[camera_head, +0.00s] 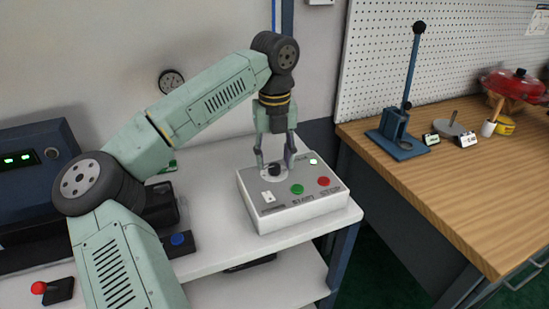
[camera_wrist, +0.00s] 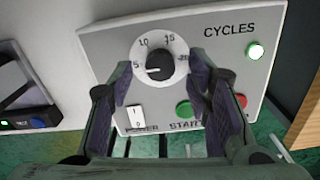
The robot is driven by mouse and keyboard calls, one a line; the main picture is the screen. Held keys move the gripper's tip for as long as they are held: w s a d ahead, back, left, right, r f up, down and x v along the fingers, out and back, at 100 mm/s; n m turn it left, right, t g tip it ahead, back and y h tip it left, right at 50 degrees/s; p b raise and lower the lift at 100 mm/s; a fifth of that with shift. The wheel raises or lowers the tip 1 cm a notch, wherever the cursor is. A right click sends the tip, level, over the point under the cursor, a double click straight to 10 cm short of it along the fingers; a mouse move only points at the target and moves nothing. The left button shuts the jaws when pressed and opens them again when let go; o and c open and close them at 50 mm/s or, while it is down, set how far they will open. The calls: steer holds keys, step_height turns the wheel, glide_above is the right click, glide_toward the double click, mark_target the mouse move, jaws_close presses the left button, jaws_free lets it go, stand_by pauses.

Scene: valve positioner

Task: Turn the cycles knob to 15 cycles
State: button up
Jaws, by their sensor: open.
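The cycles knob (camera_head: 274,169) is black and sits on the white control box (camera_head: 300,212) on the white bench. In the wrist view the knob (camera_wrist: 159,62) stands in a white dial marked 5, 10, 15 and 20. Its white pointer line points left, near or slightly below the 5. My gripper (camera_head: 275,164) points down over the knob. In the wrist view the open gripper (camera_wrist: 158,70) has one finger on each side of the dial, with visible gaps to the knob. I cannot tell how far the fingertips are above the panel.
The panel also has a green start button (camera_wrist: 183,109), a red button (camera_head: 323,181), a white power switch (camera_wrist: 136,117) and a lit white lamp (camera_wrist: 256,51). A wooden workbench (camera_head: 455,190) with a blue press (camera_head: 395,127) stands at right.

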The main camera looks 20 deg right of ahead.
steer(key=shift+f, duration=0.85)
steer(key=shift+c, duration=0.4)
jaws_close()
